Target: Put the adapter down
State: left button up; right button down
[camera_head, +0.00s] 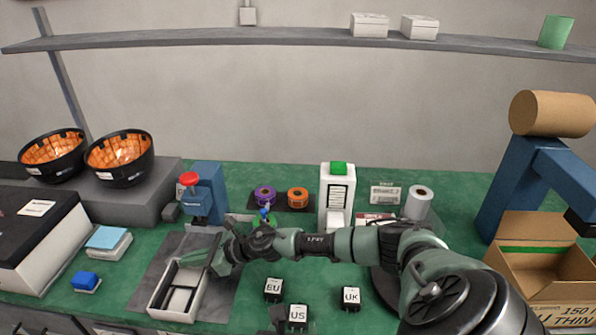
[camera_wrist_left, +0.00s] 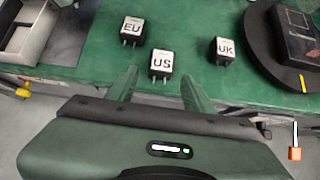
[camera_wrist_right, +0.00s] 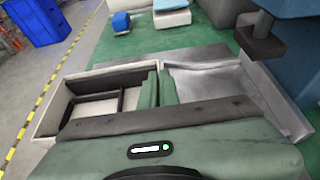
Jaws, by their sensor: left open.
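Three black plug adapters with white labels stand on the green table: EU (camera_head: 273,289), US (camera_head: 298,315) and UK (camera_head: 351,298). In the left wrist view, my left gripper (camera_wrist_left: 160,84) is open and empty. The US adapter (camera_wrist_left: 161,65) is just beyond its fingertips, roughly centred between them; contact with the fingers is not visible. The EU adapter (camera_wrist_left: 131,30) and UK adapter (camera_wrist_left: 223,50) lie to either side. My right gripper (camera_head: 208,262) is low at the open white box (camera_head: 158,307). Its fingers (camera_wrist_right: 158,88) are close together there; whether they grip a wall is unclear.
The box has dark dividers and lies on a grey mat (camera_head: 228,302). My right arm crosses the middle of the table. A blue block (camera_head: 86,281) lies left, and an open cardboard carton (camera_head: 540,265) stands right. A dark round turntable (camera_wrist_left: 258,45) is beside the UK adapter.

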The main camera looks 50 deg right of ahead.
aim_at(298, 314)
pick_arm(q)
jog(key=x, duration=0.9)
jog(key=shift+d+f, duration=0.15)
jog(key=shift+d, duration=0.25)
grip_shut()
